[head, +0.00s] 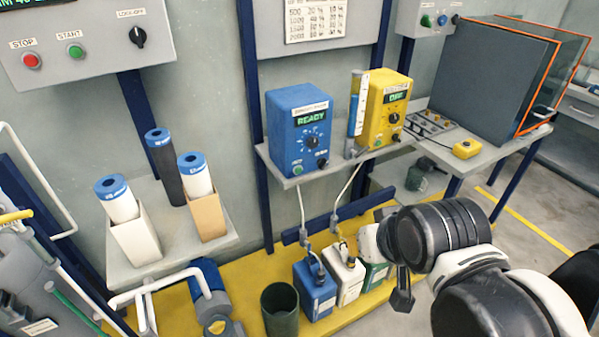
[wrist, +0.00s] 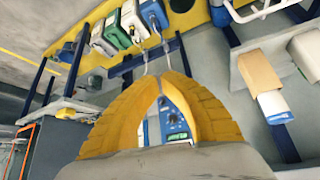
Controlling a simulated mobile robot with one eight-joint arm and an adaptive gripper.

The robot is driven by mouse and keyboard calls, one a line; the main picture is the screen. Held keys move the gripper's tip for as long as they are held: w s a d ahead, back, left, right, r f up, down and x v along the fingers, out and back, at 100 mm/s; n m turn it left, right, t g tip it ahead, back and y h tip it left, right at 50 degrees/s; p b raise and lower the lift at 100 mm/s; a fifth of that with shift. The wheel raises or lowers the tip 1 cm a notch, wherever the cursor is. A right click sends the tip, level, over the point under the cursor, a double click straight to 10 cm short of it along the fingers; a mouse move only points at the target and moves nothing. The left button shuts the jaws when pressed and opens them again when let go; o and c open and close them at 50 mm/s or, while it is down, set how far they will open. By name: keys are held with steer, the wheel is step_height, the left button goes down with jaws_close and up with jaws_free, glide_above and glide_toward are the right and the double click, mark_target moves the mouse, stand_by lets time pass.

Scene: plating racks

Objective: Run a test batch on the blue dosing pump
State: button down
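The blue dosing pump (head: 299,132) stands on a grey wall shelf in the head view. Its small display reads READY in green. A dark round dial (head: 312,142) sits on its front, with a green button (head: 298,169) at lower left and a small dark switch (head: 321,163) at lower right. In the wrist view, part of the blue pump (wrist: 174,120) shows between my gripper's yellow fingers. My gripper (wrist: 164,82) has its fingertips together, with nothing seen held. In the head view my arm is at lower right, apart from the pump.
Blue, white and green canisters (head: 315,292) stand below, with hoses rising. A control box (head: 85,40) and a rack of cartridges (head: 170,243) are left. A chart hangs above.

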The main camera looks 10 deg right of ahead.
mark_target(298, 170)
steer(key=w+a+f+m+t+y, duration=0.1)
steer(key=w+f+m, duration=0.1)
steer(key=w+m, duration=0.55)
steer(key=w+f+m+t, duration=0.15)
steer(key=w+m, duration=0.25)
steer(key=w, duration=0.7)
steer(key=w+f+m, duration=1.1)
steer(key=f, duration=0.1)
steer(key=shift+f+t+y, duration=0.3)
steer(key=shift+t+y, duration=0.1)
steer(key=shift+t, duration=0.05)
steer(key=shift+w, duration=0.2)
steer(key=shift+w+a, duration=0.45)
steer(key=shift+w, duration=0.9)
steer(key=shift+w+a, duration=0.45)
steer(key=shift+w, duration=0.95)
steer(key=shift+w+a, duration=0.45)
steer(key=shift+w, duration=0.9)
steer(key=shift+w, duration=0.1)
